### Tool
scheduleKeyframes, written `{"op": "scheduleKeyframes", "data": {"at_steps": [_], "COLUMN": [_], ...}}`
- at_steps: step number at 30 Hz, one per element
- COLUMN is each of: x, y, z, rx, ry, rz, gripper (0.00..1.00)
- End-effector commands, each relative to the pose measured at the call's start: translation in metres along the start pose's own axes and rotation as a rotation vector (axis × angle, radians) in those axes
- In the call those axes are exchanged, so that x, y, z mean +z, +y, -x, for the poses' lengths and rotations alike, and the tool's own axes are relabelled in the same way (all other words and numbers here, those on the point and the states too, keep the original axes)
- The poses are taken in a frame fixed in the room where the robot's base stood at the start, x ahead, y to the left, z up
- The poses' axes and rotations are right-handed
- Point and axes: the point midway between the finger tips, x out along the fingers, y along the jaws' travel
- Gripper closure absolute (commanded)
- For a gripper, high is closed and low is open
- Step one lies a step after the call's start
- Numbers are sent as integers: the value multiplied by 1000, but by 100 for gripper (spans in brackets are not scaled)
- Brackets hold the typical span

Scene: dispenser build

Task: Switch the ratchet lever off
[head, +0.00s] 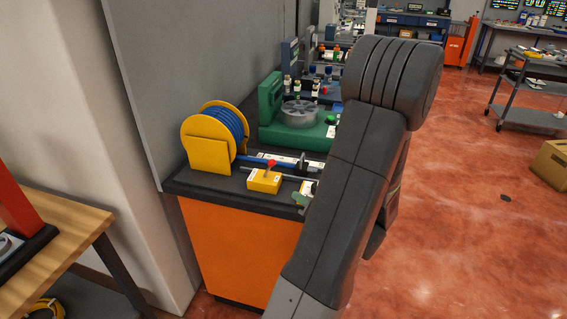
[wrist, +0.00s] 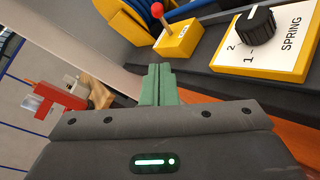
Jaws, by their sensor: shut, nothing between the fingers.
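A small yellow box (head: 264,181) carries a thin lever with a red ball tip (head: 271,163), on the orange cabinet's dark top. In the wrist view the same yellow box (wrist: 180,40) shows at the top, its red-tipped lever (wrist: 158,10) leaning up and to the left. The label on the box is too small to read. My gripper (wrist: 158,70) has its green fingers together with nothing between them. In the wrist view the fingertips appear just below the box, with a gap. In the head view my arm hides most of the gripper.
A white plate marked SPRING with a black knob (wrist: 255,25) sits right of the box in the wrist view. A yellow reel with blue hose (head: 212,137) stands behind-left of the box. A green machine (head: 295,122) stands behind. A wooden table (head: 62,232) is at left.

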Motion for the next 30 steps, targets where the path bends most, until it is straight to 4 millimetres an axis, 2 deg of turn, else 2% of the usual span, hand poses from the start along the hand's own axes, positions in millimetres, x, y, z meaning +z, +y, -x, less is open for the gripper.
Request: {"op": "scheduleKeyframes", "data": {"at_steps": [10,14,20,30], "x": [0,0,0,0], "y": [0,1,2,2], "z": [-1,-8,-37,-103], "rx": [0,2,4,4], "ry": [0,2,4,3], "rz": [0,0,-1,-1], "gripper": [100,100,100,100]}}
